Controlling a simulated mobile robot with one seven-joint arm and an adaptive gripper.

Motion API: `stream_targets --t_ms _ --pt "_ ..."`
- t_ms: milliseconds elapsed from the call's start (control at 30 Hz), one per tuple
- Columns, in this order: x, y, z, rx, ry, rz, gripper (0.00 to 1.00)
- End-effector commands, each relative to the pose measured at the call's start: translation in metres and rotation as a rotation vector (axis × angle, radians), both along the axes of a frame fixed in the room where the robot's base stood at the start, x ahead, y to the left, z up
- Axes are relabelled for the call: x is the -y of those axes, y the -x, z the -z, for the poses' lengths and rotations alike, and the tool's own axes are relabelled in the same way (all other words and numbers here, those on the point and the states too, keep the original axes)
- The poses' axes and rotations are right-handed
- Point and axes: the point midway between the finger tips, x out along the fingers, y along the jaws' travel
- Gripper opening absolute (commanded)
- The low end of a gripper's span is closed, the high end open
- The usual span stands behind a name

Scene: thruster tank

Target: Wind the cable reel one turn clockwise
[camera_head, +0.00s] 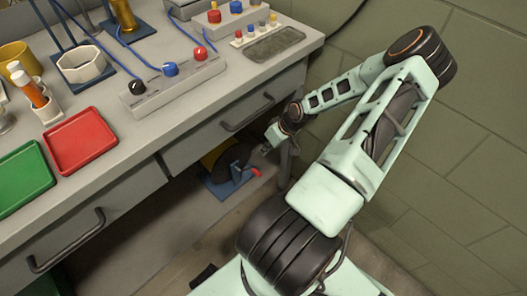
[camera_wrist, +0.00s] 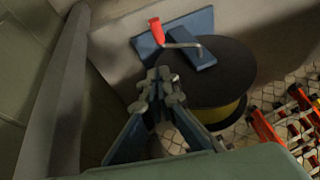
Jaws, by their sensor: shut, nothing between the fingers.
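The cable reel (camera_head: 228,156) sits on the low shelf under the bench, in a blue stand (camera_head: 222,192). In the wrist view it shows as a dark round flange (camera_wrist: 232,72) with a yellow part below. Its crank has a metal arm (camera_wrist: 183,45) and a red handle (camera_wrist: 157,31), which points toward the upper left there. The red handle also shows in the head view (camera_head: 256,172). My gripper (camera_wrist: 158,82) is shut and empty, beside the flange and apart from the red handle. In the head view my gripper (camera_head: 266,149) is small and beside the reel.
The bench drawer (camera_head: 215,133) is just above the reel, and a bench leg (camera_head: 285,165) stands to its right. A pale post (camera_wrist: 55,90) runs along the left.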

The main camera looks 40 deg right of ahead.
Motion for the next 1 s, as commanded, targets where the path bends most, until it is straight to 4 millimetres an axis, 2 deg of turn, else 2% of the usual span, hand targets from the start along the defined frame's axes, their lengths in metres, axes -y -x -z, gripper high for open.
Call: stream_targets --t_ms 33,100,300,400,600,1000 --pt "-0.004 -0.005 0.016 0.000 -0.002 -0.004 0.00" --pt "-0.007 -0.010 0.031 0.000 -0.002 -0.003 0.00" --pt "-0.017 -0.024 0.067 -0.002 -0.001 -0.002 0.00" --pt "-0.026 -0.026 0.078 -0.002 0.000 -0.003 0.00" --pt "-0.035 -0.028 0.089 -0.002 0.000 0.000 0.00" --pt "-0.036 -0.028 0.090 -0.003 -0.002 0.003 0.00"
